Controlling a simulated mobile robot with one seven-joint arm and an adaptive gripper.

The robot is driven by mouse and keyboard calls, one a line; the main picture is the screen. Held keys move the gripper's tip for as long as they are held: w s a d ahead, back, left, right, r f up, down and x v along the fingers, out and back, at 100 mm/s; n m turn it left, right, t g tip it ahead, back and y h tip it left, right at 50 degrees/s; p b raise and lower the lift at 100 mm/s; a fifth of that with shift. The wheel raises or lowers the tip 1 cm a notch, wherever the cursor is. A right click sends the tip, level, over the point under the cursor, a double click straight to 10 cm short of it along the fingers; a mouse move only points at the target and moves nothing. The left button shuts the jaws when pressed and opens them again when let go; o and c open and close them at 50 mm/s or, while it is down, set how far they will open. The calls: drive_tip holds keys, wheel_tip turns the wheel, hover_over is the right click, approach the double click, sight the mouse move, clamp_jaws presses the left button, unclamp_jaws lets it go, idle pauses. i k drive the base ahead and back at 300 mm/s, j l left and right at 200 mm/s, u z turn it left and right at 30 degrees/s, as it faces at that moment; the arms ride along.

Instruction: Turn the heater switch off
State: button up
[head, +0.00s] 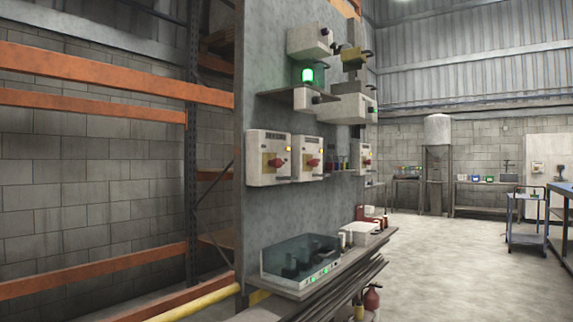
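A third switch box (363,159) is farther along the panel. I cannot read any labels, so I cannot tell which is the heater switch. The exact handle positions are too small to tell. My gripper is not in view.
A green-lit lamp (307,75) stands on a shelf above the boxes. Below, a ledge holds a glass-sided tank (301,259). Orange rack beams (110,77) are at left, with a yellow rail (200,302) low down. Open floor (450,265) lies right; a blue cart (527,220) stands beyond.

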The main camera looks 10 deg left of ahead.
sight(277, 163)
drive_tip(key=i+l+u, duration=0.15)
drive_tip(key=i+l, duration=0.75)
drive_tip(key=i, duration=0.15)
